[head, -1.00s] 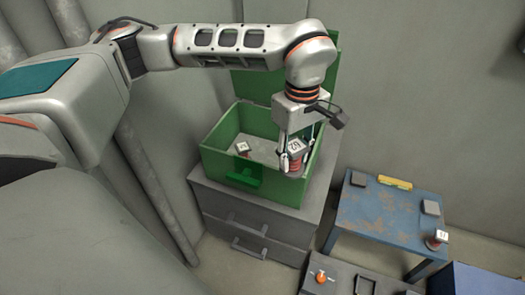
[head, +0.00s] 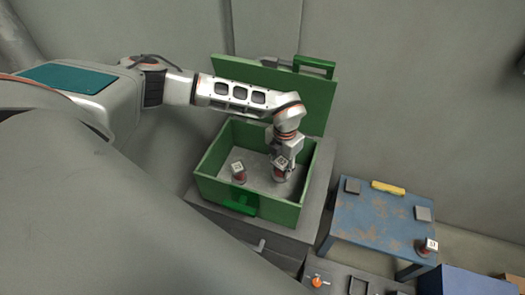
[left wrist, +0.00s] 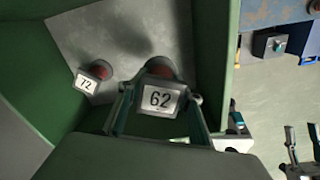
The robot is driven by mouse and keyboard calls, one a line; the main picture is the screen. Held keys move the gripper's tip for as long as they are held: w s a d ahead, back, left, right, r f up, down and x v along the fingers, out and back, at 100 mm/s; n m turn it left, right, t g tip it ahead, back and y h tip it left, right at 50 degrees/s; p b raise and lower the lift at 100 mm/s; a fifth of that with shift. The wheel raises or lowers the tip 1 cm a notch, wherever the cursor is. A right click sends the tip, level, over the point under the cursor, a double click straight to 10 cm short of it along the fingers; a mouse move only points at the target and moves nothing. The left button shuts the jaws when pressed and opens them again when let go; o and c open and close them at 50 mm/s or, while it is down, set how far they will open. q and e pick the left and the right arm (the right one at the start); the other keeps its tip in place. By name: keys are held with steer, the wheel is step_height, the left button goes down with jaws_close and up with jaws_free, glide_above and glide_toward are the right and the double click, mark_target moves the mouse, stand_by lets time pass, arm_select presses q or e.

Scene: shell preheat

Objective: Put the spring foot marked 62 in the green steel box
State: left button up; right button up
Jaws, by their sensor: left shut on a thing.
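The green steel box (head: 275,211) stands with its lid (head: 240,90) open. My left gripper (head: 281,168) reaches down inside it, in the right half. It is shut on the spring foot marked 62 (left wrist: 160,99), a red foot with a white number plate, which also shows in the head view (head: 280,162). That foot is low inside the box; I cannot tell whether it touches the floor. A second spring foot, marked 72 (left wrist: 91,79), stands on the box floor to its left, also in the head view (head: 238,171).
The box sits on a grey drawer cabinet (head: 318,190). A blue table (head: 375,220) at the right holds a yellow bar (head: 388,188), grey blocks (head: 423,214) and another spring foot (head: 428,247). A panel with an orange knob (head: 317,282) is at the bottom.

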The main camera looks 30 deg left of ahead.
mark_target(280, 178)
arm_select(q)
step_height(280, 178, down, 6)
steer(key=shift+s+r+b, duration=0.15)
steer(key=shift+b, duration=0.35)
steer(key=shift+f, duration=0.9)
step_height(280, 178, down, 3)
steer(key=shift+r+b, duration=0.15)
steer(key=shift+b, duration=0.3)
steer(key=shift+r, duration=0.1)
arm_select(e)
steer(key=shift+d+f, duration=0.3)
steer(key=shift+f, duration=0.4)
arm_select(q)
steer(key=o, duration=1.4)
steer(key=shift+f, duration=0.2)
steer(key=shift+o, duration=0.2)
arm_select(e)
steer(key=shift+w, duration=0.1)
